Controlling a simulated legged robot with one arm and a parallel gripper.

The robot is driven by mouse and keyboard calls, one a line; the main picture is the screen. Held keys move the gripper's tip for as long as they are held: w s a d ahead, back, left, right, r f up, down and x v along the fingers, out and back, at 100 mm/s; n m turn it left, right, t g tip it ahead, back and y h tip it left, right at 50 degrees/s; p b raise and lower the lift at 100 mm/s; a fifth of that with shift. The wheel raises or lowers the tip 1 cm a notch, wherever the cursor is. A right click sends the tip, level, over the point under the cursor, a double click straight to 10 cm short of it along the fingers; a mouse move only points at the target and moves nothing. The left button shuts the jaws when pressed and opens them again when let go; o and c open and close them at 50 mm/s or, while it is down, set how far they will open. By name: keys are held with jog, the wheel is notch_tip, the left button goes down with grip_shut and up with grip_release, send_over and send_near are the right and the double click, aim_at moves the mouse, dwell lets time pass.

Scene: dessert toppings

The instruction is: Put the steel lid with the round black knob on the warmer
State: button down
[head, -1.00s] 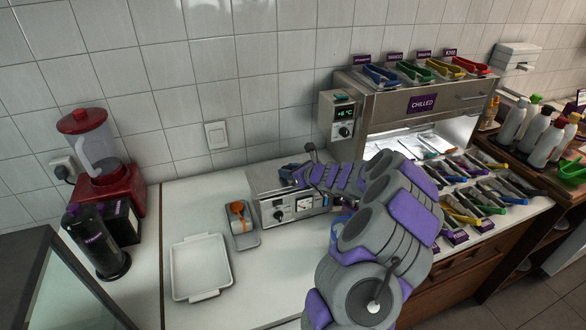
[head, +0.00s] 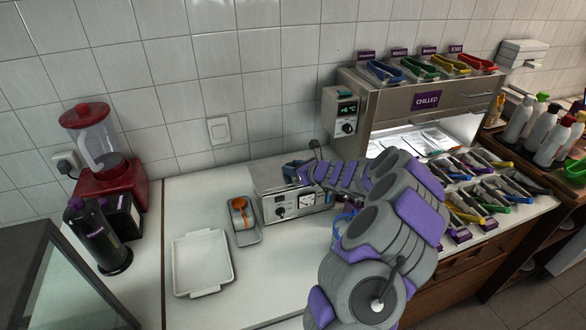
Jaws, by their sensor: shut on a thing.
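The warmer (head: 266,208) is a steel box on the white counter, with a dial and a gauge on its front. I cannot tell whether the lid touches the warmer's rim. A thin dark upright piece with a rounded end (head: 314,144) rises just behind my gripper.
A small tray with an orange ladle (head: 240,208) stands left of the warmer. A white empty tray (head: 203,290) lies at the front left. The chilled cabinet (head: 385,95) is at the right. A red blender (head: 108,180) and a dark bottle (head: 97,240) stand far left.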

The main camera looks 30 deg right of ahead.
jog(key=shift+d, duration=0.4)
jog(key=shift+a, duration=0.5)
jog(key=c, duration=1)
grip_release()
jog(key=shift+a+r, duration=0.15)
jog(key=shift+a, duration=0.25)
jog(key=o, duration=0.3)
jog(key=shift+d, duration=0.1)
jog(key=shift+o, duration=0.4)
jog(key=shift+d+f, duration=0.25)
jog(key=shift+d, duration=0.35)
jog(key=shift+a+r, duration=0.1)
jog(key=shift+a, duration=0.25)
jog(key=shift+a+r, duration=0.2)
jog(key=shift+r, duration=0.05)
jog(key=r+p, duration=0.3)
jog(key=shift+d, duration=0.4)
jog(key=shift+a+r+p, duration=0.25)
jog(key=shift+r+p, duration=0.95)
jog(key=shift+p, duration=0.05)
jog(key=shift+r+p, duration=0.6)
jog(key=shift+d, duration=0.1)
jog(key=shift+f, duration=0.1)
